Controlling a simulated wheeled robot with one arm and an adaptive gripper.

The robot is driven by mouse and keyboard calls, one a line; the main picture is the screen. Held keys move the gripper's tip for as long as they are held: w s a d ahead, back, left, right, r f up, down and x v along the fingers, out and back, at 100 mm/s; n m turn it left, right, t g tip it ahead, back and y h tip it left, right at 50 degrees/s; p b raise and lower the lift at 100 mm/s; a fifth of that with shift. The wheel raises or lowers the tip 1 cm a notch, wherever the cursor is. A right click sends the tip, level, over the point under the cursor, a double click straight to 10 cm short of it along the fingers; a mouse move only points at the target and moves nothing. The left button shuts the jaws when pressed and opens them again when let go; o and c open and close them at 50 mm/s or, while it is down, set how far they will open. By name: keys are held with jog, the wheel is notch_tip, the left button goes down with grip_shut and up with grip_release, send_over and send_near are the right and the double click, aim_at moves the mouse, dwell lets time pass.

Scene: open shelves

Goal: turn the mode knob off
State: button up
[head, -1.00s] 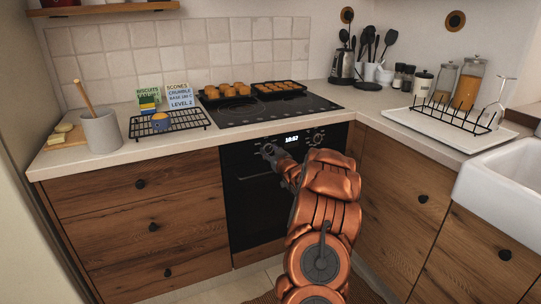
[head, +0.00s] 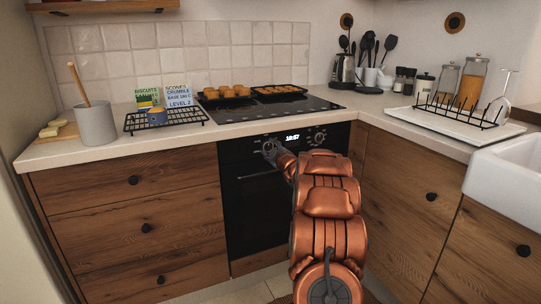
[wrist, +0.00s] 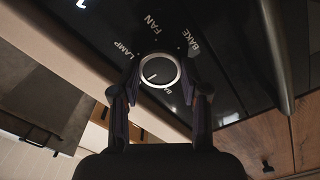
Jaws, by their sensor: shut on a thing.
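The mode knob (wrist: 157,71) is round and dark with a pale ring. In the wrist view, LAMP, FAN and BAKE are printed around it; a label on its near side is partly hidden. A light mark on its face points to the lower left of that view, not at LAMP, FAN or BAKE. My gripper (wrist: 161,74) is shut on the knob, one finger on each side. In the head view, my gripper (head: 275,152) is at the left knob (head: 268,145) of the black oven (head: 255,205), and my arm hides the oven's right part.
A second knob (head: 319,137) is right of the lit display (head: 292,138). The oven handle (wrist: 277,55) runs close by on the right in the wrist view. The countertop (head: 190,140) overhangs the panel. Wooden drawers (head: 140,225) stand left, cupboards (head: 400,200) right.

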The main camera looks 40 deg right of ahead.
jog(key=shift+f+n, duration=0.1)
jog(key=shift+n, duration=0.3)
jog(key=o, duration=1.1)
jog(key=shift+o, duration=0.2)
jog(key=shift+s, duration=0.15)
jog(key=v, duration=1.1)
jog(key=shift+s+a, duration=0.2)
jog(key=shift+s, duration=0.15)
